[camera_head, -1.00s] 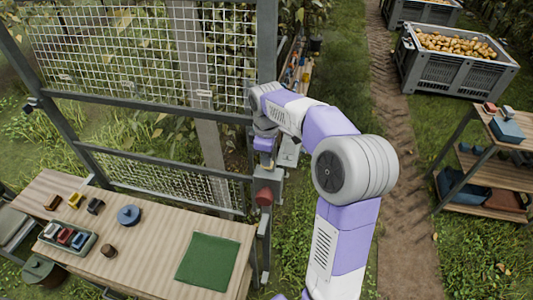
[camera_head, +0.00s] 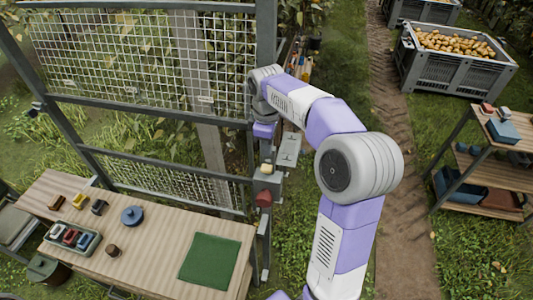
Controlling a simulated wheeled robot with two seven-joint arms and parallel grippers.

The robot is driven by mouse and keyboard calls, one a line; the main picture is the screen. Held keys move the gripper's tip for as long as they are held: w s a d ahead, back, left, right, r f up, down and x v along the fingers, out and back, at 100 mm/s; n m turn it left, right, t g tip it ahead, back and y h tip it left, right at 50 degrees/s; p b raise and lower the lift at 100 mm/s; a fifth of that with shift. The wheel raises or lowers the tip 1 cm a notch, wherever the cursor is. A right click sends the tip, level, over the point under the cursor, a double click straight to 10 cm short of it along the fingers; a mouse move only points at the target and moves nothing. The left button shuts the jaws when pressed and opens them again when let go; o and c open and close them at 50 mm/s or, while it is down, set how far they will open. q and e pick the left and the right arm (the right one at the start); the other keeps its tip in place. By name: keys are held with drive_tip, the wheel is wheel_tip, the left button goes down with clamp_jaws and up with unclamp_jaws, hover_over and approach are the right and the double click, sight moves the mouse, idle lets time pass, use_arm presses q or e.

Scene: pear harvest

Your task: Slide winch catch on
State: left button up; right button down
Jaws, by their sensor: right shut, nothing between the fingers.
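The winch is a grey box (camera_head: 270,183) on the metal post at the right end of the mesh frame, with a dark red knob (camera_head: 263,198) on its lower front. A small pale yellow piece (camera_head: 266,168) shows at the top of the box; I cannot tell for sure whether it is the catch. My right arm reaches over from the right. My right gripper (camera_head: 266,151) points down just above the box and is shut and empty. Its fingertips are small and partly lost against the post, so contact is unclear. My left gripper is out of view.
A wooden table (camera_head: 150,255) stands at lower left with a green mat (camera_head: 209,260), a blue round lidded item (camera_head: 132,215) and a grey tray (camera_head: 92,243). A grey plate (camera_head: 290,149) is beside the post. A shelf (camera_head: 490,170) and a pear crate (camera_head: 450,75) stand right.

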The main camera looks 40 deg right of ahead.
wheel_tip(320, 180, up, 6)
drive_tip(key=shift+r, duration=0.25)
drive_tip(key=shift+w, duration=0.1)
idle(0.4)
